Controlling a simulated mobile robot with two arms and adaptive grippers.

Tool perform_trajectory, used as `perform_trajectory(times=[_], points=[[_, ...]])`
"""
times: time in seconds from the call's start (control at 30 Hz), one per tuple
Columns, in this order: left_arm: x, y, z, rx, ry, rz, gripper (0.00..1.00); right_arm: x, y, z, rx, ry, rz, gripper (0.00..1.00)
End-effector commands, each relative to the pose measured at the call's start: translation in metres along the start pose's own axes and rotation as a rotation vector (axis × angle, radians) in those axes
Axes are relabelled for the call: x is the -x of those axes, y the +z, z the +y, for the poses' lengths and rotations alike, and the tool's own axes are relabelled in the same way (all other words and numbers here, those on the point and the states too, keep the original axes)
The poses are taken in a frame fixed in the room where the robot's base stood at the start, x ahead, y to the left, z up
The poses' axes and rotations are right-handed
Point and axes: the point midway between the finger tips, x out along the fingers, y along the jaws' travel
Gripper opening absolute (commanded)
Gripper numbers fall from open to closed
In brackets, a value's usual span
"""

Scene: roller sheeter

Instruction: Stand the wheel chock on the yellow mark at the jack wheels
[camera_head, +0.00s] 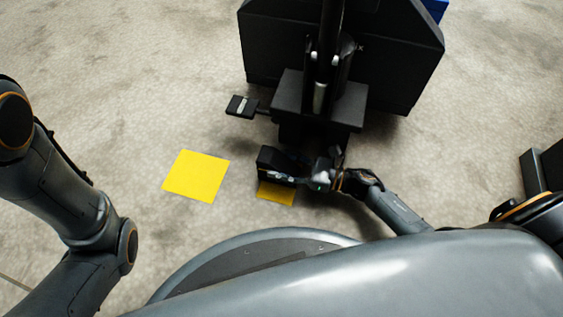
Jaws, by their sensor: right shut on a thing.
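My right gripper (303,178) reaches down in front of the black jack (318,98). It is shut on the wheel chock (277,161), a dark block. The chock is over or on the far part of a small yellow mark (275,193), close to the jack's base. I cannot tell whether the chock touches the floor. The jack wheels are hidden or too dark to make out. My left arm shows at the left, with its gripper out of view.
A larger yellow square (196,176) lies bare on the concrete floor to the left. A dark pedal (242,106) sticks out from the jack's left side. A black frame part (541,172) stands at the right edge.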

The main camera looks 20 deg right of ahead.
Motion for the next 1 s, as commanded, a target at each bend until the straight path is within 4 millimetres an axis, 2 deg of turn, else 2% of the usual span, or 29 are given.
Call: perform_trajectory(times=[0.37,0.4,0.53,0.87,1.0], points=[[0.000,0.000,0.000,-0.001,0.000,-0.001,0.40,-0.001,-0.006,-0.001,0.000,0.000,-0.004,0.00],[0.000,0.000,0.000,-0.001,0.000,-0.001,0.40,-0.001,-0.006,-0.001,0.000,0.000,-0.004,0.52],[0.000,0.000,0.000,-0.001,0.000,-0.001,0.40,-0.001,-0.006,-0.001,0.001,0.000,-0.003,0.77],[0.001,0.002,-0.001,-0.001,-0.003,-0.006,0.40,0.002,-0.009,0.000,-0.001,-0.001,0.003,0.77],[0.001,0.001,-0.001,-0.001,-0.002,-0.005,0.40,0.014,-0.009,0.000,-0.001,-0.001,0.004,0.77]])
